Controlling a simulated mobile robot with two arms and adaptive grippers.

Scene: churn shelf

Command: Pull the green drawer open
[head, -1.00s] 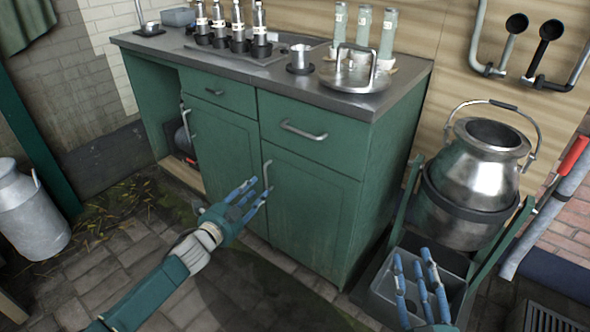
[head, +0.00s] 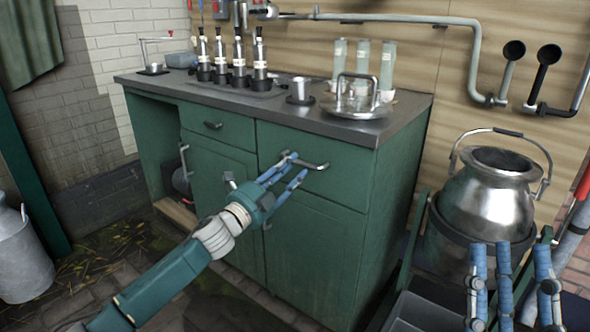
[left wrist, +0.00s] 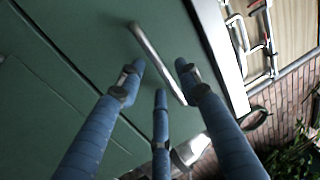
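The green cabinet has two drawers under its grey worktop. The wider right drawer (head: 346,184) appears closed, with a metal bar handle (head: 314,166). My left gripper (head: 293,171) is at the left part of the wide drawer's handle, fingers spread. In the left wrist view the bar handle (left wrist: 158,62) runs between the open fingers; I cannot tell whether they touch it. My right gripper (head: 512,262) is at the lower right, fingers upright and apart, in front of the milk can.
Bottles, a cup (head: 300,91) and a lidded metal piece (head: 357,98) stand on the worktop (head: 225,93). A metal milk can (head: 488,200) stands right of the cabinet. Another can (head: 22,255) is at the left. Floor in front of the cabinet is clear.

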